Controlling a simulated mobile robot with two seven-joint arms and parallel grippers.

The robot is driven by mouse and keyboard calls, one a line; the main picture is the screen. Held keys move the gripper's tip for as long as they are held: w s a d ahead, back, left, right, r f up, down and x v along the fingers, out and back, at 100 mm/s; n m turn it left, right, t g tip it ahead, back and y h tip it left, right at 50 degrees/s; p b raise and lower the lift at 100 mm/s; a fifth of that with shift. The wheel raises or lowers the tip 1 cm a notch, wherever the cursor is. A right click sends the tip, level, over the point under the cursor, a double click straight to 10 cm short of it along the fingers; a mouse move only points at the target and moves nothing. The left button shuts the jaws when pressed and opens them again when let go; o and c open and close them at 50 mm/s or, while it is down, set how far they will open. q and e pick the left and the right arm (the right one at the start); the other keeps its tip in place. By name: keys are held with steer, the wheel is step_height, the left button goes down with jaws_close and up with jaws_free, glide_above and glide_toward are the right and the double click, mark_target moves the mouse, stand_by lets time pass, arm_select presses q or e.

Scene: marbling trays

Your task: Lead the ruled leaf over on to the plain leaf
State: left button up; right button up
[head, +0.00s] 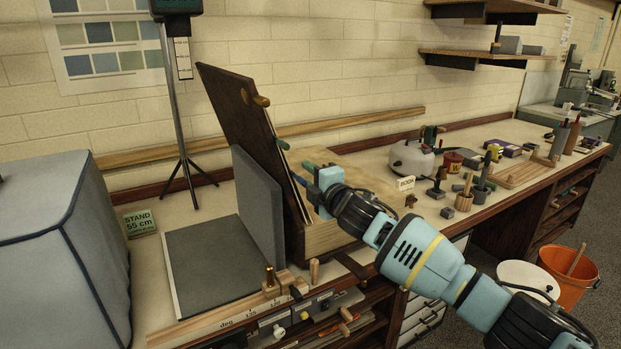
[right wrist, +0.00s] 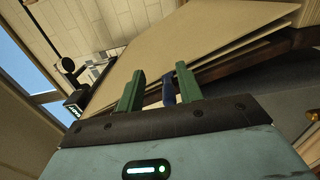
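A dark brown wooden leaf (head: 236,112) with a round knob stands steeply tilted on the bench. I cannot see any ruling on it. A grey panel (head: 258,205) stands upright in front of it, and a plain grey panel (head: 205,262) lies flat at its foot. My right gripper (head: 308,175) is at the right side of the brown leaf, by a small blue tab (head: 299,184). In the right wrist view its green fingers are apart, with the blue tab (right wrist: 168,92) between them, close to the right finger. My left gripper is not in view.
A black stand (head: 181,120) and a green "STAND 55 cm" card (head: 141,222) are to the left, by a grey covered box (head: 62,250). Small pegs (head: 314,270) and tools line the front edge.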

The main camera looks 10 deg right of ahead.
steer(key=shift+s, duration=0.1)
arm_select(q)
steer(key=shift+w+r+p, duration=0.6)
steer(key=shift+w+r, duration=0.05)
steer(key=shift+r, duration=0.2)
arm_select(e)
steer(key=v, duration=0.7)
steer(key=shift+s, duration=0.25)
steer(key=shift+d, duration=0.15)
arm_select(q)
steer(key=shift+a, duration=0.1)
arm_select(e)
steer(key=shift+s+f, duration=0.1)
